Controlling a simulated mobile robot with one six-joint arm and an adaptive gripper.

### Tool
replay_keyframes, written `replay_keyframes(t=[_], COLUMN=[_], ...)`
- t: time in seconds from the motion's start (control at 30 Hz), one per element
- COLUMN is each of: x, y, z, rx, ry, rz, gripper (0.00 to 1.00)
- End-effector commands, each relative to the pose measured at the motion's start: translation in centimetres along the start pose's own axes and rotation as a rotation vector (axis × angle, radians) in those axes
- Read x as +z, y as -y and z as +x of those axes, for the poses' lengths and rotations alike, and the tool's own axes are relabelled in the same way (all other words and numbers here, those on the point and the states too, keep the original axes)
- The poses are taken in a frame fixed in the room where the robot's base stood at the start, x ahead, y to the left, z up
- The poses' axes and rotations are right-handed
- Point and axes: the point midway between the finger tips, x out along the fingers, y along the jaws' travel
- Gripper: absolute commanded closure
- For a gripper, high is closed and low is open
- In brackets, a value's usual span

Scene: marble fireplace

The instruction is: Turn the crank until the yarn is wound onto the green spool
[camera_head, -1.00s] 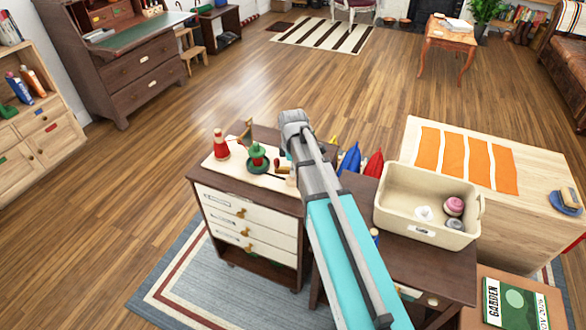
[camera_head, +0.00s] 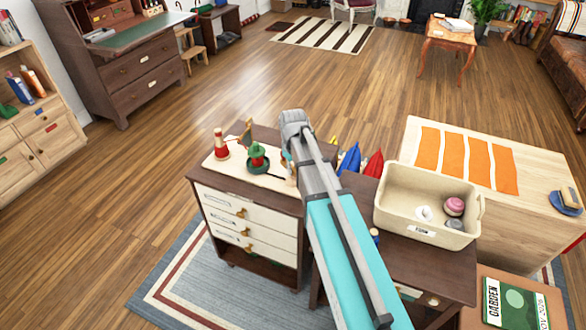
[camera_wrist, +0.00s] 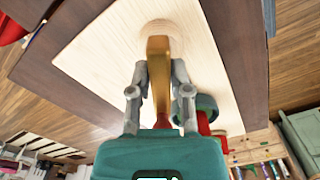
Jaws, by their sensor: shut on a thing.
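The winding board (camera_head: 232,168) lies on top of a dark cabinet with white drawers. On it stand the green spool (camera_head: 257,150) and, to its left, a red cone of yarn (camera_head: 221,150). In the wrist view my gripper (camera_wrist: 158,72) is shut on a brass-coloured upright crank handle (camera_wrist: 159,95) above the pale board. The green and red parts (camera_wrist: 207,104) beside my right finger look like the spool. My forearm hides the gripper's grip and most of the crank in the head view. How much yarn is on the spool cannot be told.
A beige bin (camera_head: 400,218) with a pink roll and a white item stands on the dark table to the right. Blue (camera_head: 350,160) and red (camera_head: 374,164) cone-shaped things stand behind my arm. Open wooden floor lies beyond the cabinet.

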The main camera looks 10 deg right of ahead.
Motion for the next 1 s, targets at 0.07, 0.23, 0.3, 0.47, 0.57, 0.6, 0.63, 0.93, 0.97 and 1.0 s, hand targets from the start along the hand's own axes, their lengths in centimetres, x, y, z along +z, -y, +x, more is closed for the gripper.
replay_keyframes(t=[0.07,0.23,0.3,0.47,0.57,0.6,0.63,0.93,0.97,1.0], x=[0.03,0.02,0.01,0.01,0.0,0.0,0.0,-0.01,-0.01,-0.01], y=[-0.11,-0.12,-0.11,-0.11,-0.11,-0.12,-0.11,-0.06,-0.06,-0.05], z=[0.0,0.0,0.0,0.0,0.0,0.0,-0.01,0.0,0.0,0.0], rx=[0.003,0.003,0.003,0.003,0.003,0.003,0.003,0.001,0.001,0.001], ry=[0.001,0.001,0.001,0.001,0.001,0.001,0.001,0.0,0.0,0.0], rz=[0.036,0.082,0.091,0.097,0.096,0.096,0.096,0.094,0.094,0.094], gripper=[1.0,1.0,1.0,1.0,1.0,1.0,1.0,0.4,0.4,0.4])
